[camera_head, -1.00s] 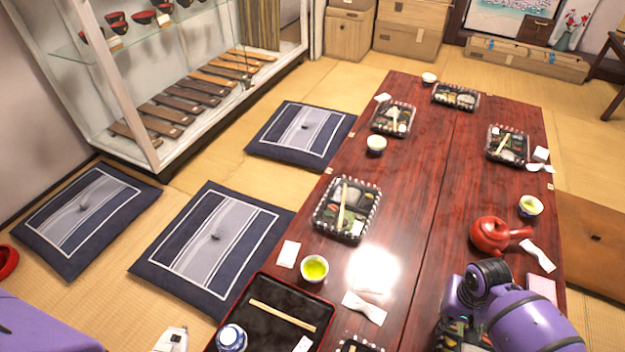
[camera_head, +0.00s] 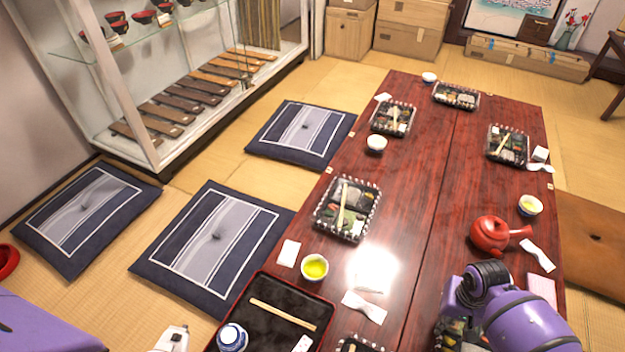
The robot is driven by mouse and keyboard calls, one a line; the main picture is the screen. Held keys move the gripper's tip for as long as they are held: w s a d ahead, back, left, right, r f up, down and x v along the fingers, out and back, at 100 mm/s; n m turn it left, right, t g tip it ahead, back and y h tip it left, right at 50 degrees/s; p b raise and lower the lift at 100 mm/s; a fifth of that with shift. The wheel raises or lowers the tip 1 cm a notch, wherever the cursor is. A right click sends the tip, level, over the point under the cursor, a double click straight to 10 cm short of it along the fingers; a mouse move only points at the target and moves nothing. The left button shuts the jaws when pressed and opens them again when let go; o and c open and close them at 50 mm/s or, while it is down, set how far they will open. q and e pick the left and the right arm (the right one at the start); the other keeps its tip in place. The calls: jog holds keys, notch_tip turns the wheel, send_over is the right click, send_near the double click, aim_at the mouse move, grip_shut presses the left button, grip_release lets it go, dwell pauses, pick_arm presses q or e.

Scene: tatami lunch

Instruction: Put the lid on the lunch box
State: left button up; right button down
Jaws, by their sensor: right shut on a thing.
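My right arm comes in at the bottom right, and its purple end (camera_head: 458,298) hangs over the table's near right corner. The fingers of this gripper are hidden by the arm, and so is what they hold. Part of a filled lunch box (camera_head: 450,338) shows below it. Another lunch box (camera_head: 358,344) is cut off at the bottom edge. A full lunch box (camera_head: 347,208) with chopsticks across it lies at the middle left of the table. I cannot make out a separate lid. A pale part of my left arm (camera_head: 173,338) shows at the bottom; its fingers cannot be made out.
The dark red table (camera_head: 425,190) holds more lunch boxes at the far end. A red teapot (camera_head: 490,234) stands near my right arm. A black tray (camera_head: 262,322) with chopsticks and a blue-white cup (camera_head: 232,338) lies at front left, near a green tea cup (camera_head: 315,267).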

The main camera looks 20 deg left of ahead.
jog(key=shift+f, duration=0.2)
dwell(0.7)
jog(key=c, duration=1.9)
grip_release()
jog(key=shift+o, duration=0.2)
jog(key=o, duration=0.6)
jog(key=shift+c, duration=0.2)
jog(key=shift+r, duration=0.15)
